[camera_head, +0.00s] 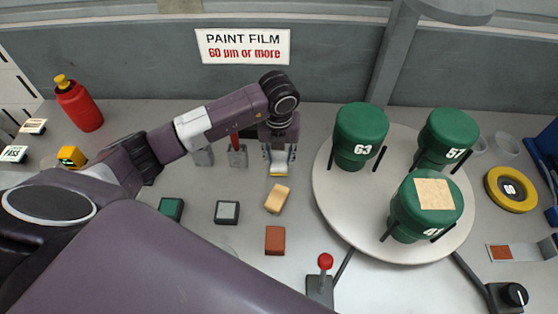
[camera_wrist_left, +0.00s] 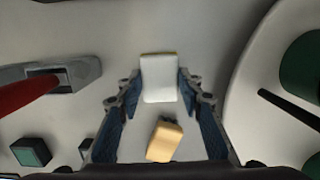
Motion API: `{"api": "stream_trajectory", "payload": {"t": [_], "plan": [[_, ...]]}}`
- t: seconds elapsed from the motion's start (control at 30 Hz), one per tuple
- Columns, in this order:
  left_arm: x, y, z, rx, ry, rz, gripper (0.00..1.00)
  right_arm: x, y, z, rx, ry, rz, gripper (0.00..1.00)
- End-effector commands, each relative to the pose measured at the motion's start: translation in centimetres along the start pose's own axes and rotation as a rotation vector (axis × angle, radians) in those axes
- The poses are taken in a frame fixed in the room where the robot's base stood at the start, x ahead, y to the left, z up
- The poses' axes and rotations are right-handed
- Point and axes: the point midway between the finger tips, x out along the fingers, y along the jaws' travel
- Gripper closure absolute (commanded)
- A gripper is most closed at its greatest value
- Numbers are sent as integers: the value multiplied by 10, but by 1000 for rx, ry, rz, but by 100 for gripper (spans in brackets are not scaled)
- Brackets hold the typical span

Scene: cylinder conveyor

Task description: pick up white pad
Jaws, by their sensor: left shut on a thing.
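The white pad (camera_wrist_left: 158,80) is a small white block with a thin yellowish edge. It sits between the fingertips of my left gripper (camera_wrist_left: 160,92), which is shut on it. In the head view my left gripper (camera_head: 278,152) points down at the back middle of the table, with the pad (camera_head: 278,170) showing at its tips. I cannot tell whether the pad still touches the table. My right gripper is in neither view.
A tan block (camera_head: 277,199), a brown block (camera_head: 275,240), a grey-topped block (camera_head: 227,212) and a green block (camera_head: 171,209) lie nearby. A red-handled tool (camera_head: 237,152) stands left of the gripper. The round turntable (camera_head: 330,205) with green cylinders is at right.

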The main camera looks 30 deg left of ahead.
Motion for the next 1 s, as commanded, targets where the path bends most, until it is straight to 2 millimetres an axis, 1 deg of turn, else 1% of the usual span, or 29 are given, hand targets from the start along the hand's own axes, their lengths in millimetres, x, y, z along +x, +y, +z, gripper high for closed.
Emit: {"api": "stream_trajectory", "payload": {"t": [0.17, 0.27, 0.4, 0.5, 0.53, 0.63, 0.77, 0.9, 1.0], "plan": [[-33, 0, 6, 1, -8, -2, 90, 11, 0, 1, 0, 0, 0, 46], [-62, -1, 10, 1, -11, -4, 90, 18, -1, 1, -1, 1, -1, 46], [-108, 0, 15, 2, -10, -3, 90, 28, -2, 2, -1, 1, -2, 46], [-137, 0, 18, 1, -9, -1, 90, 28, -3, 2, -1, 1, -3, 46], [-144, 1, 20, 1, -9, 1, 90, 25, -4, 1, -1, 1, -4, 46], [-160, 1, 21, 0, -8, 1, 90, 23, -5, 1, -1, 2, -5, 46], [-174, 0, 22, 0, -5, 1, 90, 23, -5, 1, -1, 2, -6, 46], [-182, 0, 22, 0, -3, 1, 90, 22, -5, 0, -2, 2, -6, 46], [-185, 0, 23, 0, -2, 1, 90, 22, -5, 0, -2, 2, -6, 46]]}}
